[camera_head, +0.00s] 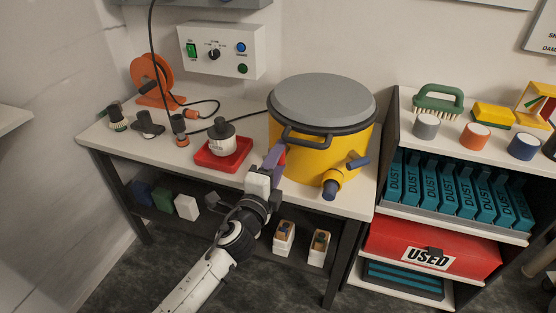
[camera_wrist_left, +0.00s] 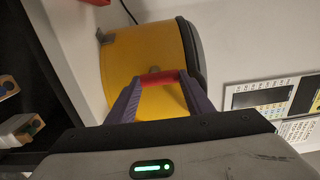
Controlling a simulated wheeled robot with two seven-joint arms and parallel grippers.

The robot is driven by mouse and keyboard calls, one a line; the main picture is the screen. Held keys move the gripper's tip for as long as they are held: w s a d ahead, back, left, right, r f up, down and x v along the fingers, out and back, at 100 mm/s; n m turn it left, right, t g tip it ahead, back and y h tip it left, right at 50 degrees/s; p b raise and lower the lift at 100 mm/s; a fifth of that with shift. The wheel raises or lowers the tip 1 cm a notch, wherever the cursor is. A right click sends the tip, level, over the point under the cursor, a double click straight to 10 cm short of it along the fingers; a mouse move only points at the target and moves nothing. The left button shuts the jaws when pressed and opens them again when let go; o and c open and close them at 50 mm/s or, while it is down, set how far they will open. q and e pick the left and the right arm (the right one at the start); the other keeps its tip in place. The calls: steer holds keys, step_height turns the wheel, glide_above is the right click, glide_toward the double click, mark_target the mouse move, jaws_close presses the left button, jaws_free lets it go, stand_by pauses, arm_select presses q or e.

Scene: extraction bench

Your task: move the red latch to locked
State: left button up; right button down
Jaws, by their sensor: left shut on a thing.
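The red latch (camera_wrist_left: 160,78) lies between the fingertips of my left gripper (camera_wrist_left: 158,90) in the left wrist view, against the side of the yellow drum (camera_wrist_left: 118,65). In the head view, my left gripper (camera_head: 274,158) reaches the left front of the yellow drum (camera_head: 312,160), and its purple fingers hide most of the latch. The gripper is shut on the latch. The drum has a grey lid (camera_head: 322,97) with a dark handle at the front. My right gripper is in neither view.
A red tray (camera_head: 240,160) with a white, dark-topped container (camera_head: 222,135) stands left of the gripper. A blue-ended port (camera_head: 332,187) sticks out at the drum's lower front. A cable runs behind the tray. The shelf (camera_head: 393,130) stands close at the right.

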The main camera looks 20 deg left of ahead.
arm_select(q)
steer(key=o, duration=1)
steer(key=shift+o, duration=0.2)
steer(key=shift+s, duration=0.1)
steer(key=s, duration=1)
steer(key=shift+a, duration=0.2)
steer(key=s+d+f+n+g+h, duration=0.2)
steer(key=s+f+n+g, duration=0.7)
steer(key=s+f+n, duration=0.7)
steer(key=s+f, duration=0.6)
steer(key=f, duration=0.1)
steer(key=shift+s+f+p, duration=0.2)
steer(key=shift+f+p, duration=0.05)
steer(key=shift+p, duration=0.15)
